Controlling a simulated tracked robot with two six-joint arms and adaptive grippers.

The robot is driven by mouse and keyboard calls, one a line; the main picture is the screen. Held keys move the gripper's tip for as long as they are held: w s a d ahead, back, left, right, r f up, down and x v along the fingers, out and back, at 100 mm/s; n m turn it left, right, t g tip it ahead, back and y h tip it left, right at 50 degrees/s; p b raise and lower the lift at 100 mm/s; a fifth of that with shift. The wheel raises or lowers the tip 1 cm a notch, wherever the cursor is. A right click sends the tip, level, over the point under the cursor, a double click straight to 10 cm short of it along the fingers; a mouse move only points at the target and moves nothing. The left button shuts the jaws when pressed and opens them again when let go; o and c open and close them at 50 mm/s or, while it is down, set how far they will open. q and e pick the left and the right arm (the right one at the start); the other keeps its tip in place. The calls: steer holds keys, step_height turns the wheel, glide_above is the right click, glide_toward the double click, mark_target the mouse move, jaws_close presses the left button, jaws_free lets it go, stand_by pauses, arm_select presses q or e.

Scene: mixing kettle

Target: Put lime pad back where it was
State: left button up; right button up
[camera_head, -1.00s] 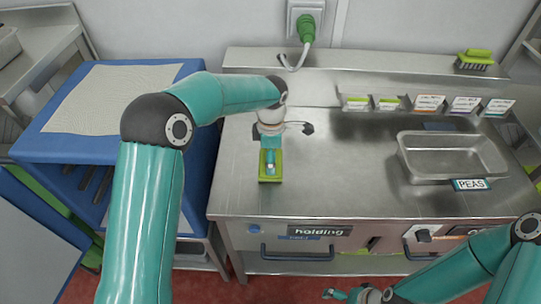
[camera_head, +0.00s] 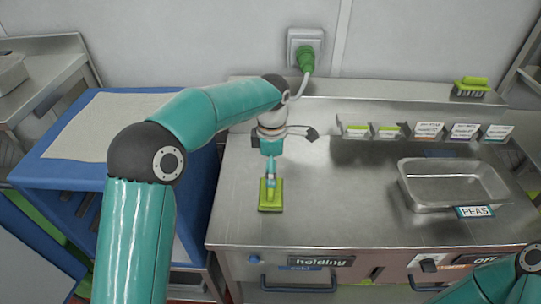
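The lime pad (camera_head: 270,205) is a small flat lime-green block at the left part of the steel counter, near its front edge. It appears to lie on the counter top. My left gripper (camera_head: 271,183) hangs down from above, with its fingertips at the upper part of the pad. The fingers are small and overlap the pad in the picture, so I cannot tell whether they are open or shut on it. My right gripper is out of view; only part of that arm shows at the bottom right.
The steel counter (camera_head: 330,200) has free room right of the pad. A metal tray (camera_head: 455,184) labelled PEAS stands at the right. Small labelled containers (camera_head: 428,131) line the back ledge, with a green-topped brush (camera_head: 470,87) above. A blue cabinet (camera_head: 70,168) stands left.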

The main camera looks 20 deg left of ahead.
arm_select(q)
step_height(320, 180, up, 5)
stand_by(0.7)
